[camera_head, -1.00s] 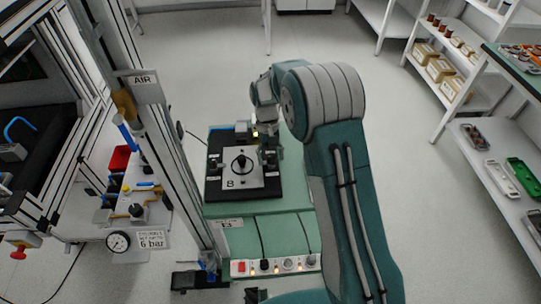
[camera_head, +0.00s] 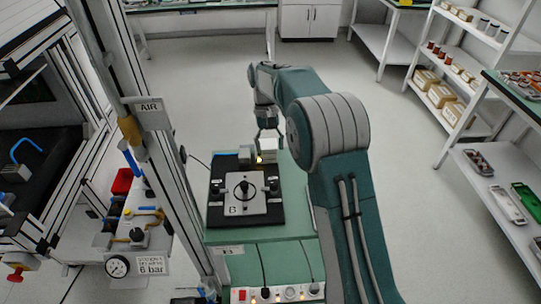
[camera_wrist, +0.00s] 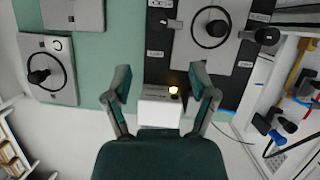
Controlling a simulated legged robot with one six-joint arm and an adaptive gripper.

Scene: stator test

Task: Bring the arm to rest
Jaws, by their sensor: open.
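My arm (camera_head: 340,190) is bent over the right side of the green bench (camera_head: 290,215). My gripper (camera_head: 267,140) points down above the far side of the bench, with its fingers apart and nothing visible between them. In the wrist view my gripper (camera_wrist: 161,82) shows two spread fingers. A white box with a lit yellow lamp (camera_wrist: 160,108) appears between and below them; I cannot tell the height gap. The box also shows under the gripper in the head view (camera_head: 268,155).
A black board (camera_head: 274,212) carries a grey plate with a black ring (camera_head: 240,205). Another grey plate (camera_wrist: 45,68) lies beside it. A metal post with an AIR sign (camera_head: 149,107) and a gauge (camera_head: 117,266) stand left. Shelves (camera_head: 470,60) stand right; open floor lies between.

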